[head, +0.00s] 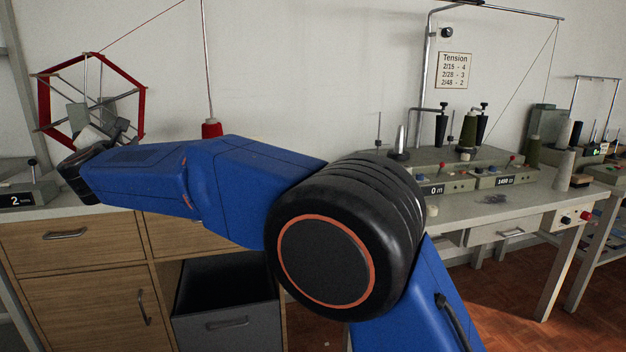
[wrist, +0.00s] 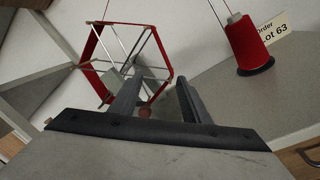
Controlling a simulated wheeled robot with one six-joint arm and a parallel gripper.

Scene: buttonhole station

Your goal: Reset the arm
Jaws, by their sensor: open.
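My gripper shows in the wrist view (wrist: 158,100) with its two grey fingers apart and nothing between them. In the head view it is at the far left, at the end of my blue arm, in front of the red hexagonal reel, and is partly hidden by the wrist. The red reel (wrist: 92,55) stands beyond the fingertips in the wrist view; it also shows in the head view (head: 42,88). I cannot tell how far the fingers are from it. A red thread cone (wrist: 243,42) stands upright to the right of the fingers, apart from them.
A label reading "Lot 63" (wrist: 272,27) is behind the cone. A counter showing 2 (head: 22,200) sits at left. Wooden drawers (head: 65,235) and an open grey bin (head: 228,325) are below. A winding bench (head: 545,202) with several cones and a tension sign (head: 454,70) is at right.

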